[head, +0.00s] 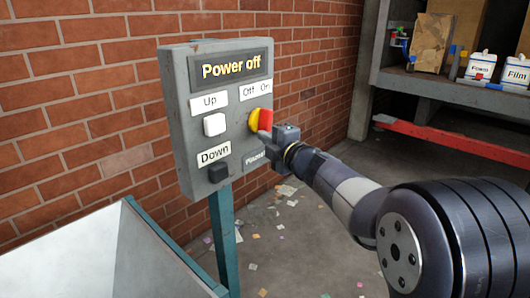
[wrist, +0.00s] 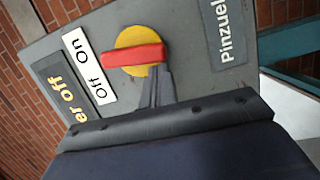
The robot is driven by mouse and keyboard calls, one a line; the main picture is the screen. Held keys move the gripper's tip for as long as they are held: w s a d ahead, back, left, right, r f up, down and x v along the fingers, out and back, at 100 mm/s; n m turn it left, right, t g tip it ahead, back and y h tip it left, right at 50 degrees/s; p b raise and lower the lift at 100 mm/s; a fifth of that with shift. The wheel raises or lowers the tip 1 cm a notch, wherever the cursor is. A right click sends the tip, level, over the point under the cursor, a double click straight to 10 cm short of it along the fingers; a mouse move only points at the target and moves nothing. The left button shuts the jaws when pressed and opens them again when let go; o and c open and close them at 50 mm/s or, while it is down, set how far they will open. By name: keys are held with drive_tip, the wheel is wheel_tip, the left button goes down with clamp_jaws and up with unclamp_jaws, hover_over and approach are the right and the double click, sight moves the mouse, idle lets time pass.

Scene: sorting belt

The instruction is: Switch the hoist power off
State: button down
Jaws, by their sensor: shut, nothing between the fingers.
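The hoist control panel (head: 180,125) is a grey box on a teal post, with a display (head: 231,68) that reads "Power off". Its power switch (head: 253,118) is a yellow disc with a red handle, below the "Off On" label (head: 256,88). In the wrist view the red handle (wrist: 133,57) lies across the yellow disc, with one end towards the "Off On" label (wrist: 90,68). My gripper (wrist: 163,75) is shut and empty. Its fingertips are right beside the red handle, over the disc's edge; I cannot tell if they touch. In the head view my gripper (head: 264,135) partly hides the switch.
A white "Up" button (head: 214,124) and a black "Down" button (head: 219,172) sit left of the switch. A brick wall (head: 80,75) stands behind. A pale sloped surface (head: 100,255) is at lower left, shelving (head: 440,85) at right. Scraps litter the floor.

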drive_tip(key=n+b, duration=0.2)
drive_tip(key=b, duration=0.1)
drive_tip(key=w+d+f+n+y+b, duration=0.1)
drive_tip(key=n+b, duration=0.2)
drive_tip(key=b, duration=0.1)
drive_tip(key=n+t+b, duration=0.1)
drive_tip(key=n+b, duration=0.1)
drive_tip(key=b, duration=0.1)
drive_tip(key=shift+w+d+f+n+y, duration=0.3)
drive_tip(key=shift+n+y, duration=0.1)
drive_tip(key=shift+w+d+b, duration=0.1)
drive_tip(key=shift+b, duration=0.3)
